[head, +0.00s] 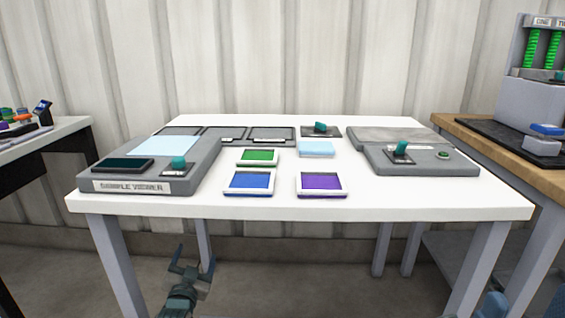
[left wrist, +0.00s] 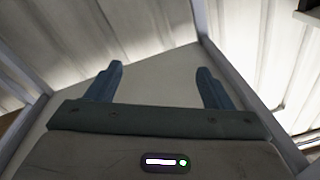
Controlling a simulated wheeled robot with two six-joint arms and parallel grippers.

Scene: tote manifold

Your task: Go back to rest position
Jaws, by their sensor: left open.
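My left gripper (head: 190,262) hangs low in front of the white table, below the tabletop and near its front left leg. Its two fingers are spread with nothing between them. At the bottom right of the head view a small blue-grey piece shows, perhaps part of my right arm; my right gripper cannot be made out.
The white table (head: 290,208) holds a grey sample viewer (head: 135,186), green (head: 258,156), blue (head: 249,182) and purple (head: 321,183) trays, and a grey switch panel (head: 425,165). A wooden bench (head: 470,137) stands at right, another table (head: 70,128) at left.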

